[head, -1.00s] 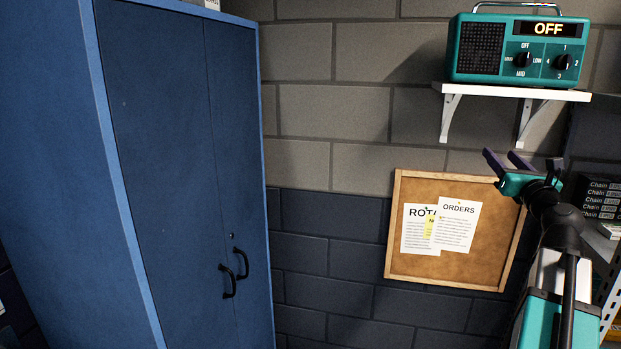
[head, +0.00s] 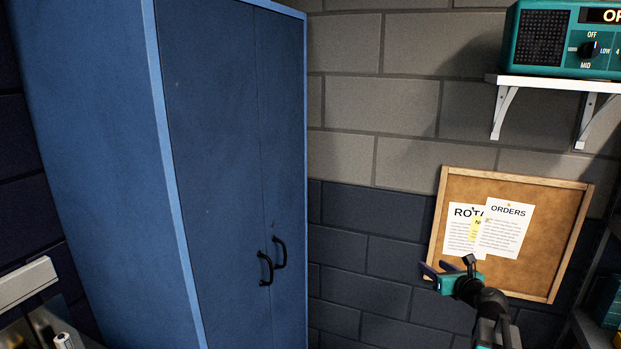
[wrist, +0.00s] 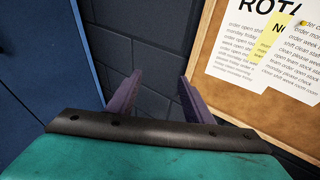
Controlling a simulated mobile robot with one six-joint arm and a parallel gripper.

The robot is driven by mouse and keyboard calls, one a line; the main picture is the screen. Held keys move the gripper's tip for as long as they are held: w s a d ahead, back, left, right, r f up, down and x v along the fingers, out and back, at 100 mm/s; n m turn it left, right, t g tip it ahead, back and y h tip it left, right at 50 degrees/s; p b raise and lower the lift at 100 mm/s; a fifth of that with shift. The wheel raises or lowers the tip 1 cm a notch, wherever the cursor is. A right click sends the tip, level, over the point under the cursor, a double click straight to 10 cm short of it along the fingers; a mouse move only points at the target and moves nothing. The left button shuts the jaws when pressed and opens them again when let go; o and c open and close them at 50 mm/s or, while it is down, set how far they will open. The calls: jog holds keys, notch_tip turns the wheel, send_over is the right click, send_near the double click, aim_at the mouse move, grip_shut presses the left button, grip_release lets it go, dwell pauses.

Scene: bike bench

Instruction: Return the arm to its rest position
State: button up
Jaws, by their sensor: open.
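My gripper (head: 448,270) is in front of the lower left part of the cork board in the head view. In the wrist view its two purple fingers (wrist: 156,97) stand apart with nothing between them. The dark block wall lies behind them. My gripper is open and empty.
A tall blue cabinet (head: 215,150) with shut doors and black handles stands at left. A cork board (head: 540,255) with pinned papers (head: 505,230) hangs on the wall. A teal radio (head: 542,40) sits on a white shelf (head: 560,88) above. Open space lies between cabinet and board.

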jog(key=s+a+f+n+g+y+b, duration=0.1)
jog(key=s+a+f+n+g, duration=0.15)
jog(key=a+f, duration=0.75)
jog(key=s+a+f+n+g+y, duration=0.1)
jog(key=s+a+f+n+g, duration=0.3)
jog(key=f, duration=1)
jog(key=s+a+f+n+g+y+b, duration=0.1)
jog(key=s+a+f+n+g, duration=0.15)
jog(key=s+a+f, duration=0.6)
jog(key=s+a+f+n+g+b, duration=0.1)
jog(key=s+a+f+n+g, duration=0.25)
jog(key=f, duration=0.75)
jog(key=s+a+f+n+g+h, duration=0.15)
jog(key=s+f+n, duration=0.35)
jog(key=s, duration=0.5)
jog(key=s+a+f+n+g, duration=0.15)
jog(key=s+f+n, duration=0.35)
jog(key=s, duration=0.5)
jog(key=s+d+f+n+g+h, duration=0.1)
jog(key=s+d+n+g+h, duration=0.2)
jog(key=s+d+n, duration=0.5)
jog(key=s+n+g, duration=0.1)
jog(key=s+n, duration=0.2)
jog(key=n, duration=0.1)
jog(key=shift+s+f+g+h+b, duration=0.2)
jog(key=shift+s+g+h+b, duration=0.15)
jog(key=shift+s, duration=0.05)
jog(key=shift+n, duration=0.25)
